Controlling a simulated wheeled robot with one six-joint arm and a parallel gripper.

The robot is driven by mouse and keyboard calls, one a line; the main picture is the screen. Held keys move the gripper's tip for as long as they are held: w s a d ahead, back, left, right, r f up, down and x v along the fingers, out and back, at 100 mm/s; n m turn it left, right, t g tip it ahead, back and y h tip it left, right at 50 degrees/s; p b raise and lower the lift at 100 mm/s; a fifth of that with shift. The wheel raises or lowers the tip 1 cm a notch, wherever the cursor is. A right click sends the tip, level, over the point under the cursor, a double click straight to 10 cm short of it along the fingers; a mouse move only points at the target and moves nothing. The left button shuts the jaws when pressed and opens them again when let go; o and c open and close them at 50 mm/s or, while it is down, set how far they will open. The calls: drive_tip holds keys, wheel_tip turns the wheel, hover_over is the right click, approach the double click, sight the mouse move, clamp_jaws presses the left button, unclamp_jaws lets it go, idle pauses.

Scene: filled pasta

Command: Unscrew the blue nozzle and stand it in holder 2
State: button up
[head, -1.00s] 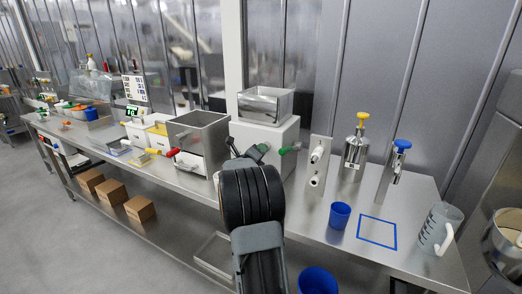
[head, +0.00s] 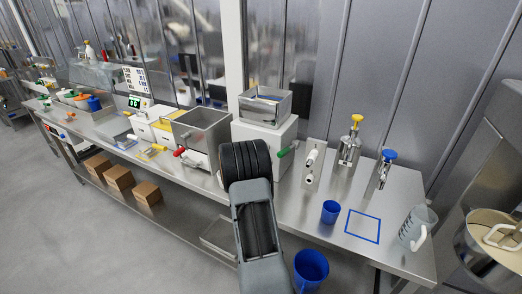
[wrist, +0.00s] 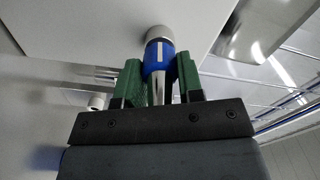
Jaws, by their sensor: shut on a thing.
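The blue nozzle (wrist: 158,58) shows in the wrist view, a blue collar with a white mark and a steel tube. Its far end meets a round grey fitting (wrist: 158,33) on a white face; I cannot tell whether it is still threaded. My gripper (wrist: 158,75) is shut on the nozzle, with a green finger on each side. A steel plate with two white pegs (head: 313,165) stands right of the machine. I cannot make out which thing is holder 2.
Left stands a steel box (head: 201,133).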

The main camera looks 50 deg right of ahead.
drive_tip(key=n+p, duration=0.1)
drive_tip(key=p, duration=0.2)
drive_tip(key=shift+r+n, duration=0.35)
drive_tip(key=shift+n, duration=0.05)
drive_tip(key=n+p, duration=0.2)
drive_tip(key=shift+f+n, duration=0.15)
drive_tip(key=shift+n, duration=0.15)
drive_tip(key=shift+f+n, duration=0.3)
drive_tip(key=shift+n, duration=0.4)
